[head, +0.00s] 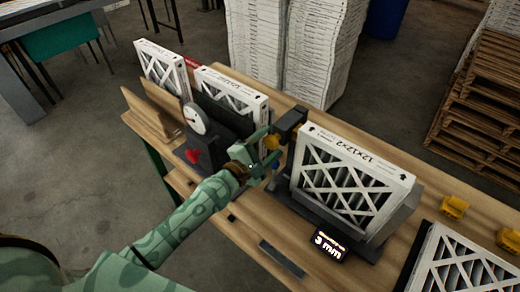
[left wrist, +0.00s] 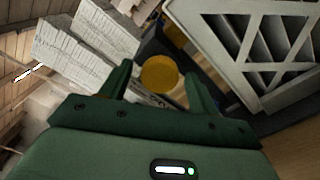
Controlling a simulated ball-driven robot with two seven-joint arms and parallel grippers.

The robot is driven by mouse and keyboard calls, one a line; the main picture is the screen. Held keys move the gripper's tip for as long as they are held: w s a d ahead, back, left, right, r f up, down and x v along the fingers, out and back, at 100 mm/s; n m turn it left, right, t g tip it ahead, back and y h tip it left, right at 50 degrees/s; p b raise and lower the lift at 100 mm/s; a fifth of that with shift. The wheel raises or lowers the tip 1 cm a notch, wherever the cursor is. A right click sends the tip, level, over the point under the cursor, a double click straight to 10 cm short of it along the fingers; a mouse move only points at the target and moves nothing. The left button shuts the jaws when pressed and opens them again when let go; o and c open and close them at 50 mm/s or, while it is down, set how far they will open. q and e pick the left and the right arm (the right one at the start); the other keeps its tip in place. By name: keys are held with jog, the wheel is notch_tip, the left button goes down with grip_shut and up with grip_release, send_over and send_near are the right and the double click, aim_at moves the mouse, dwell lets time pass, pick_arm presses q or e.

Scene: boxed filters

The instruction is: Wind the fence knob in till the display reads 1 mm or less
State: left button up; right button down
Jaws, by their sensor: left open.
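The display (head: 328,245) on the table reads 3 mm. A white boxed filter (head: 352,172) marked 12x12x2 stands upright in a dark holder behind it. A round yellow knob (left wrist: 159,73) shows in the left wrist view, between and beyond the fingertips of my left gripper (left wrist: 158,80). In the head view my left gripper (head: 274,148) is open beside the dark post (head: 290,122) left of the filter, and its fingers largely hide the knob. I cannot tell whether the fingers touch the knob. My right gripper is not in view.
Another filter (head: 462,265) lies at the front right. Small yellow blocks (head: 454,207) sit on the right. A bare table strip lies in front.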

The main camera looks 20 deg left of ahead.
pick_arm(q)
jog(key=b+v, duration=0.2)
jog(key=v, duration=1.4)
jog(key=shift+s, duration=0.15)
